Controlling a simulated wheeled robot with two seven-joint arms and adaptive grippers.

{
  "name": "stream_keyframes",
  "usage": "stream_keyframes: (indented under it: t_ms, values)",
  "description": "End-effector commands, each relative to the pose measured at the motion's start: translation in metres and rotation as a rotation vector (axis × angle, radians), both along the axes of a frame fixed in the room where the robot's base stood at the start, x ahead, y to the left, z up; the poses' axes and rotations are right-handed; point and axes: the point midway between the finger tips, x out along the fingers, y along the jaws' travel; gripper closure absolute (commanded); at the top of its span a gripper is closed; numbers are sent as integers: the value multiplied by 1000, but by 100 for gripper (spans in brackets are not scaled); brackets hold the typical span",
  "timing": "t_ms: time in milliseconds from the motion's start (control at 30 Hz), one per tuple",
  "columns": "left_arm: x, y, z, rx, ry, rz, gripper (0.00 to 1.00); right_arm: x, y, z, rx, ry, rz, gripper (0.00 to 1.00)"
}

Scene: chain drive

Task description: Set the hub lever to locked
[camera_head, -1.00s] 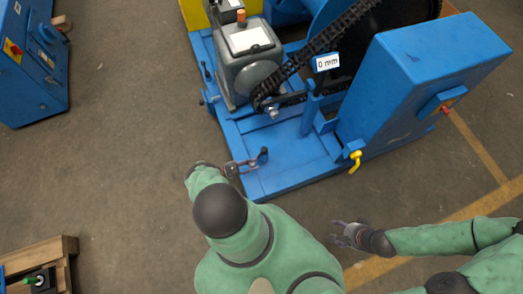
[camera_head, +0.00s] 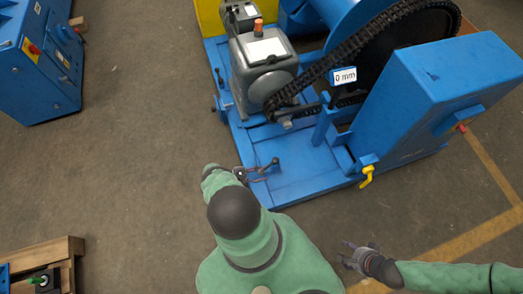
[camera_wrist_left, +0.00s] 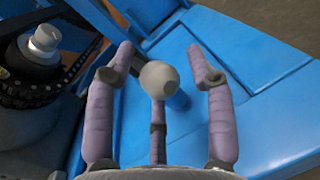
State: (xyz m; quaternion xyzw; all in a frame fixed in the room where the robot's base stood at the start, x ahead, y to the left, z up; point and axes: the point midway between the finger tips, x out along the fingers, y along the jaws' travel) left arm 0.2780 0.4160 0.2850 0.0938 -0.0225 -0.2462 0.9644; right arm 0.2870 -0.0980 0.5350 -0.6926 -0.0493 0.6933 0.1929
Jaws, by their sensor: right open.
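A short lever with a round grey knob (camera_wrist_left: 159,78) stands on the blue machine bed; its blue shaft runs down behind the knob in the left wrist view. In the head view the lever (camera_head: 274,163) is small, near the bed's front left corner. My left gripper (camera_head: 262,172) is at this lever. In the left wrist view its open fingers (camera_wrist_left: 160,48) are on both sides of the knob, with a middle finger below it; contact cannot be told. My right gripper (camera_head: 350,256) is open and empty over the floor. No lock marking is readable.
A black chain (camera_head: 340,58) runs from the grey gearbox (camera_head: 265,60) to a large wheel. A yellow handle (camera_head: 367,176) is at the bed's front right, below a blue cabinet (camera_head: 430,85). A wooden pallet (camera_head: 60,255) lies lower left.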

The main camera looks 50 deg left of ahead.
Motion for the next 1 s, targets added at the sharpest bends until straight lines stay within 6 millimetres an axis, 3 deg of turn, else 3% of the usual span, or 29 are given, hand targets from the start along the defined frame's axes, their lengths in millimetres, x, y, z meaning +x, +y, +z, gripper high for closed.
stream_keyframes:
  t_ms: [467, 1000]
  values:
    - [1, 1, 4, -2, -1, 0, 43, 0, 0, 0, 0, 0, 0, 37]
    - [1, 1, 34, -1, -3, -1, 43, 0, 0, 0, 0, 0, 0, 37]
